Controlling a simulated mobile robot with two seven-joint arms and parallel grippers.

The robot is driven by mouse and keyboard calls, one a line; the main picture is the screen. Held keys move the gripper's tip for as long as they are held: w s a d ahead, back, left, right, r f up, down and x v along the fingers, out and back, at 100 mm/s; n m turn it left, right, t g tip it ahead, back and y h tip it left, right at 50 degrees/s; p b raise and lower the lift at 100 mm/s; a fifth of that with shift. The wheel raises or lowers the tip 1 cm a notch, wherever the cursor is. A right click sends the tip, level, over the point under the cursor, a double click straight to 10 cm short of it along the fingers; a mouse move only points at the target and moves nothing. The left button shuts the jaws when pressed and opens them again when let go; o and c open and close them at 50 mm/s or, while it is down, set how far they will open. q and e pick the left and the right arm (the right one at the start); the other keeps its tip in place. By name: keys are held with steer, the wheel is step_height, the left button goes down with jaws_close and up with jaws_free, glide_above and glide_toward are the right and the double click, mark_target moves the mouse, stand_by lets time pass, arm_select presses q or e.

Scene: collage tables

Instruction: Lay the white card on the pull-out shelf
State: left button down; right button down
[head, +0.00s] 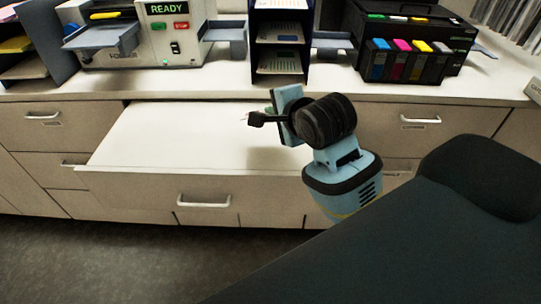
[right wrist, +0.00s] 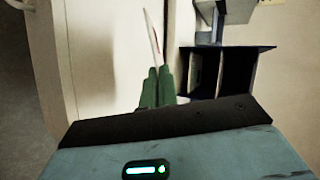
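The pull-out shelf (head: 150,140) is out from the cabinet front, a broad pale surface in the head view with nothing seen lying on it. My right gripper (head: 254,119) is above its right part. In the right wrist view, the green fingers (right wrist: 158,88) are close together on the white card (right wrist: 153,36), which shows nearly edge-on as a thin white sliver with a small red mark. The card is tilted up, not flat, and its face is mostly hidden. The shelf (right wrist: 95,60) also shows there, apart from the card. My left gripper is not in view.
On the counter behind stand a machine reading READY (head: 145,35), a dark shelf rack (head: 281,75) and a black printer (head: 415,60) with coloured cartridges. Drawers with handles flank the shelf. The shelf's left and middle are clear.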

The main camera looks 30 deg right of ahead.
steer(key=shift+d+f, duration=0.1)
steer(key=shift+f, duration=0.45)
step_height(320, 180, down, 7)
steer(key=shift+f, duration=0.2)
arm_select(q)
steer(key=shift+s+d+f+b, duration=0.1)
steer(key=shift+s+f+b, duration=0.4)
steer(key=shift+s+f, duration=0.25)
arm_select(e)
steer(key=shift+f, duration=0.8)
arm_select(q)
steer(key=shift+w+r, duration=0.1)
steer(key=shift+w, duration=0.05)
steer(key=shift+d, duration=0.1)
arm_select(e)
steer(key=c, duration=1.8)
jaws_free()
steer(key=shift+c, duration=0.2)
